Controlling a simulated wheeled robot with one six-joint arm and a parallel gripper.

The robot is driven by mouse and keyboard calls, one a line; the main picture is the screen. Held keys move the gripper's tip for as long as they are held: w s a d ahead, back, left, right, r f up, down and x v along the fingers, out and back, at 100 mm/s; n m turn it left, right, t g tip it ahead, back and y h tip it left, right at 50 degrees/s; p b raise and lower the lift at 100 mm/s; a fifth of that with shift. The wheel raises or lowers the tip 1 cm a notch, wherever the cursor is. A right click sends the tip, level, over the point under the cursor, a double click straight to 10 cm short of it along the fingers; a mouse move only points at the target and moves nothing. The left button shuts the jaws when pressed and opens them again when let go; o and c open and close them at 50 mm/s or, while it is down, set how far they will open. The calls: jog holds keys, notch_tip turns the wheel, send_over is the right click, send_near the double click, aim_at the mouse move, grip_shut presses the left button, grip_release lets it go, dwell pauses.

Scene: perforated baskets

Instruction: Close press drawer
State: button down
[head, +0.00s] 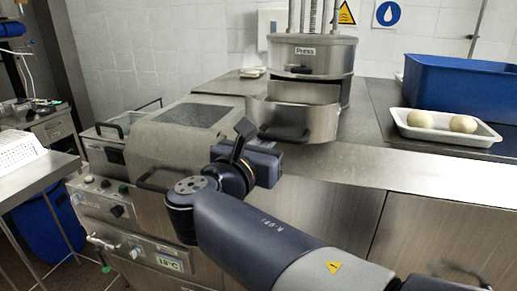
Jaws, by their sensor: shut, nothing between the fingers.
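The press (310,62), labelled "Press", stands on the steel counter at the back. Its drawer (322,122) is pulled out toward me, with a dark handle (284,133) low on its front. The drawer's interior is mostly hidden by its front. My gripper (244,138) is shut and empty, dark, just left of the drawer handle and apart from it in the picture. My wrist hides part of the counter below it.
A steel machine with a sloped lid (170,135) stands at left. At right are a white tray (480,138) with two round pale items and a blue bin (465,85). The counter in front of the drawer is mostly clear.

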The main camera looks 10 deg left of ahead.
jog(key=x, duration=0.2)
jog(key=p+x, duration=0.1)
jog(key=x, duration=0.2)
jog(key=a+x, duration=0.1)
jog(key=x, duration=0.2)
jog(key=shift+w, duration=0.35)
